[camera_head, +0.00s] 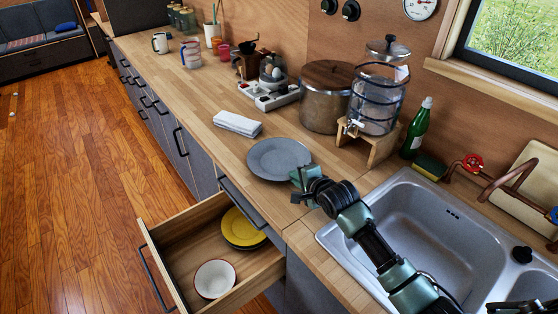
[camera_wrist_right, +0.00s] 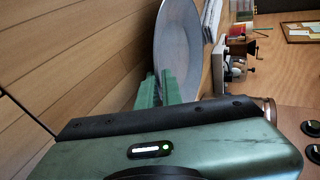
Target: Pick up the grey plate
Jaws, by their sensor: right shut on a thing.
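The grey plate (camera_head: 279,158) is at the counter's front edge in the head view, near the open drawer. It also shows in the right wrist view (camera_wrist_right: 177,45), extending out from between the green fingers. My right gripper (camera_head: 301,180) is shut on the plate's near right rim; the fingers show in the right wrist view (camera_wrist_right: 164,88). Whether the plate touches the counter or is slightly raised, I cannot tell. My left gripper cannot be made out in either view.
An open drawer (camera_head: 180,236) below holds yellow plates (camera_head: 240,230) and a white bowl (camera_head: 215,279). A folded white cloth (camera_head: 237,123) lies behind the plate. A large pot (camera_head: 326,97), a glass dispenser (camera_head: 378,98) and the sink (camera_head: 440,222) are to the right.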

